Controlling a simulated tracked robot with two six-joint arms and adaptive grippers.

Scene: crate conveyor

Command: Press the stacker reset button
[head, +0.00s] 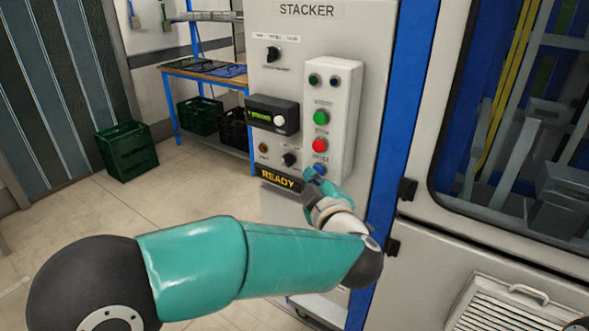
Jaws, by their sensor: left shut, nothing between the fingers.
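The light grey stacker panel (330,20) stands upright at the centre, with "STACKER" at its top. A raised button box on it carries a green button (321,117), a red button (319,145) and, at the bottom, a blue button (320,169). The small label above the blue button is too blurred to read surely. My left gripper (311,174) is shut and empty, its tip right at the lower left of the blue button. I cannot tell whether it touches the button.
A small display (272,114) and an amber "READY" sign (279,179) sit left of the buttons. Black door hinges (407,189) stick out right of the blue post. Green crate (126,150) and workbench (203,70) stand behind at left. Floor between is clear.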

